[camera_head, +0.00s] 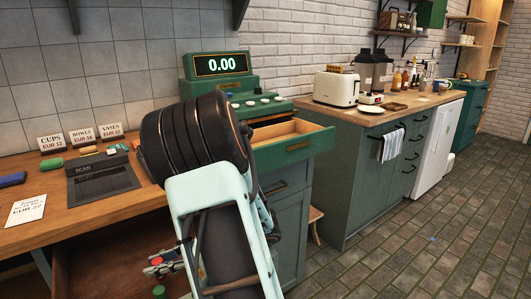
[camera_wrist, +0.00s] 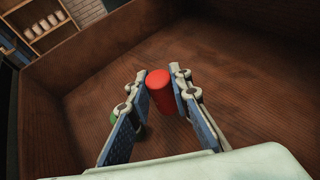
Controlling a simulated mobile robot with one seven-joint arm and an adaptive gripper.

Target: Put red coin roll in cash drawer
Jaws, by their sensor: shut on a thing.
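The red coin roll (camera_wrist: 160,88) is a red cylinder between the two fingers of my gripper (camera_wrist: 158,82), which is shut on it, inside a brown wooden box (camera_wrist: 235,75). In the head view my gripper (camera_head: 168,262) is low at the left, below the counter top; a small red patch shows there, but I cannot tell whether it is the roll. The cash drawer (camera_head: 318,138) stands pulled out under the green cash register (camera_head: 222,88); my arm hides its left part.
A green cylinder (camera_wrist: 114,117) lies partly hidden behind the left finger. The wooden counter (camera_head: 25,165) holds a scan pad (camera_head: 100,178), price signs (camera_head: 82,136) and small coloured items. A side counter with a toaster (camera_head: 336,88) stands right of the drawer.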

